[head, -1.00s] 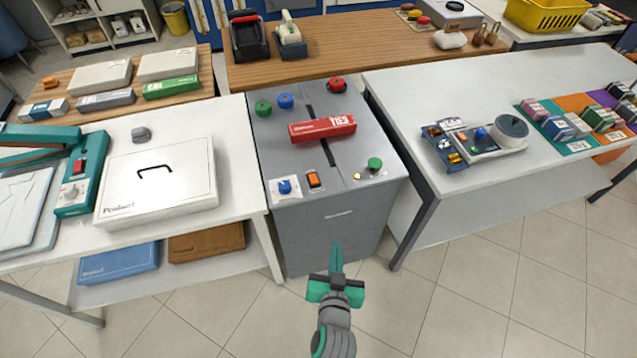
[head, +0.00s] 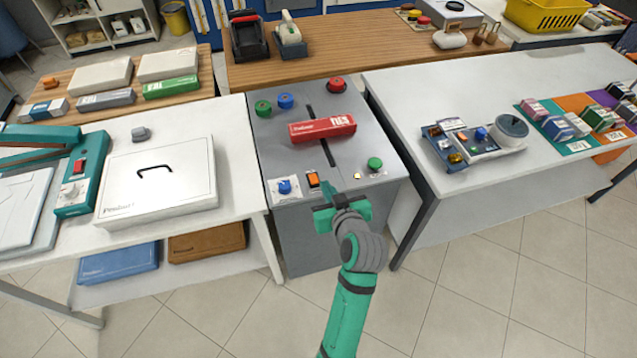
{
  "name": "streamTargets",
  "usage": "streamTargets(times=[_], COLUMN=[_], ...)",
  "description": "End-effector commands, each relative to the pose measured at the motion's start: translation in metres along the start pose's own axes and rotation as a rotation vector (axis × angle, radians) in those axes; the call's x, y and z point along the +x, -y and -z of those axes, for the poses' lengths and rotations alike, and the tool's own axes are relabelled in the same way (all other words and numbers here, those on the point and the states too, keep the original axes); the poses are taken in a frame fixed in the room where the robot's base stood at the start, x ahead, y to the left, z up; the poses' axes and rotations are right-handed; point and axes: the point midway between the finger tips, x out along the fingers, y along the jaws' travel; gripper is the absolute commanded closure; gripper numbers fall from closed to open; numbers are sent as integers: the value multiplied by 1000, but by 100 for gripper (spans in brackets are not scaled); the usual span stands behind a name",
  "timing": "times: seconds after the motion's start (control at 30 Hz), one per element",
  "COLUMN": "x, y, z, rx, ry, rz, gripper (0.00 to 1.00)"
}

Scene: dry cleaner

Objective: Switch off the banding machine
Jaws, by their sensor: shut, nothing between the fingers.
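The banding machine (head: 260,150) is a grey cabinet in the middle, with a dark slot along its top and a red box (head: 323,129) lying across the slot.
A white table (head: 235,165) on the left holds a white case (head: 160,178) and a teal sealer (head: 77,185). Tiled floor (head: 450,290) in front is clear.

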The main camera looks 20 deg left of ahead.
Motion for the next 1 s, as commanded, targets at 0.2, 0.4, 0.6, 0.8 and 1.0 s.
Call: streamTargets(times=[0.2, 0.4, 0.6, 0.8, 1.0], x=[6, 34, 72, 103, 108], y=[0, 0, 0, 0, 0], z=[0, 0, 0, -7, -31], rx=[1, 0, 0, 4, 2], ry=[0, 2, 0, 3, 1], rz=[1, 0, 1, -1, -1], gripper=[100, 100, 100, 100, 100])
